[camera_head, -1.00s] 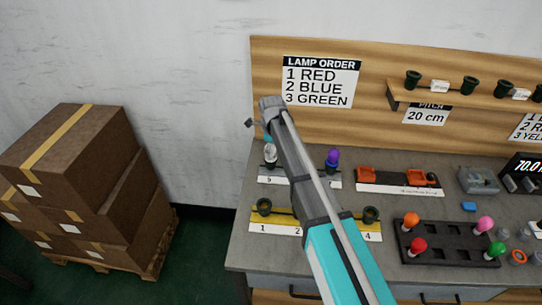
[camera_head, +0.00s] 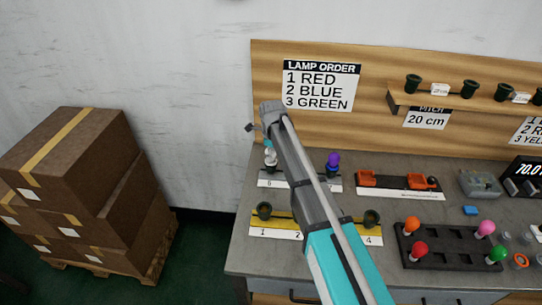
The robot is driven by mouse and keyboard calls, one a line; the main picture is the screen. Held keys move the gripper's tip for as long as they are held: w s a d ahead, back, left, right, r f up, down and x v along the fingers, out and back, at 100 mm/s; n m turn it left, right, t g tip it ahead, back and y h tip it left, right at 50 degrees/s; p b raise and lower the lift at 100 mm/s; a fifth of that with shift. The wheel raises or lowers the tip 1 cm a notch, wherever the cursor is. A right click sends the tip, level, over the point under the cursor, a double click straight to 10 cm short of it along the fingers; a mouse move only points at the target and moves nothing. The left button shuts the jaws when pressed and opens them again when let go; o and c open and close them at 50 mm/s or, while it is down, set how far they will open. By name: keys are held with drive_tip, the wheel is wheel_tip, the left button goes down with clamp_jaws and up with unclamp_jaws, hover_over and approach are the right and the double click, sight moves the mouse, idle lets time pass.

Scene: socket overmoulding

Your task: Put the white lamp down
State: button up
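The white lamp (camera_head: 271,156) is upright at the left end of the rear holder strip (camera_head: 299,183), partly hidden by my arm. My gripper (camera_head: 268,146) is just above or at the lamp's top. Its fingers are mostly hidden behind my arm, so I cannot see whether they grip the lamp. I also cannot tell whether the lamp is fully seated in its socket. A purple lamp (camera_head: 333,160) stands upright at the right of the same strip.
A yellow-edged strip with dark sockets (camera_head: 263,211) lies in front. A black tray (camera_head: 447,265) holds orange, red, pink and green lamps at the right. Orange parts (camera_head: 405,178) sit on another strip. Stacked boxes (camera_head: 75,165) stand left of the bench.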

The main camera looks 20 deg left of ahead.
drive_tip(key=c, duration=0.6)
drive_tip(key=shift+o, duration=0.2)
drive_tip(key=shift+r, duration=0.15)
drive_tip(key=shift+r+p, duration=0.95)
drive_tip(key=shift+p, duration=0.1)
drive_tip(key=s+d+r+p, duration=0.7)
drive_tip(key=s+r+p, duration=0.4)
drive_tip(key=s, duration=0.1)
drive_tip(key=shift+d, duration=0.15)
drive_tip(key=shift+f, duration=0.1)
